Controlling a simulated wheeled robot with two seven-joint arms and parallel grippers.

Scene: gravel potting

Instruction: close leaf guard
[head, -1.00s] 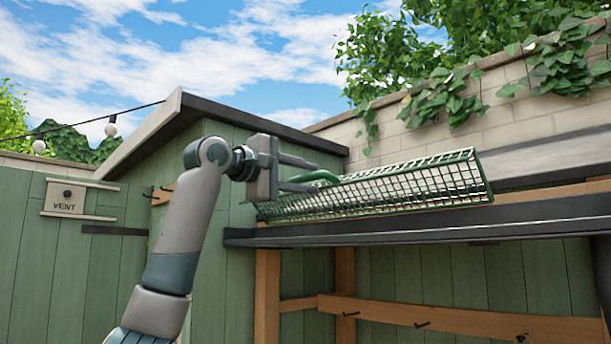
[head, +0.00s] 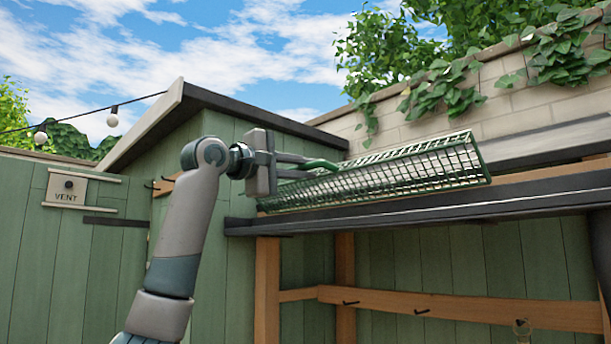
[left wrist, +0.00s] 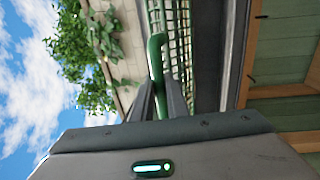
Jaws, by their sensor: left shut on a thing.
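The leaf guard (head: 400,172) is a long green wire-mesh panel above the dark gutter (head: 400,217) of the lean-to. My left gripper (head: 306,167) is shut on this handle. In the left wrist view the handle (left wrist: 156,60) rises between the two fingers (left wrist: 160,100), with the mesh (left wrist: 180,40) just behind it. Part of the handle is hidden by the fingers. My right gripper is not in view.
A green shed (head: 215,135) with a dark roof edge stands behind my left arm. A brick wall (head: 520,105) with ivy (head: 450,90) runs behind the guard. Below the gutter is an open bay with a wooden rail (head: 450,310) and hooks. Open sky lies above.

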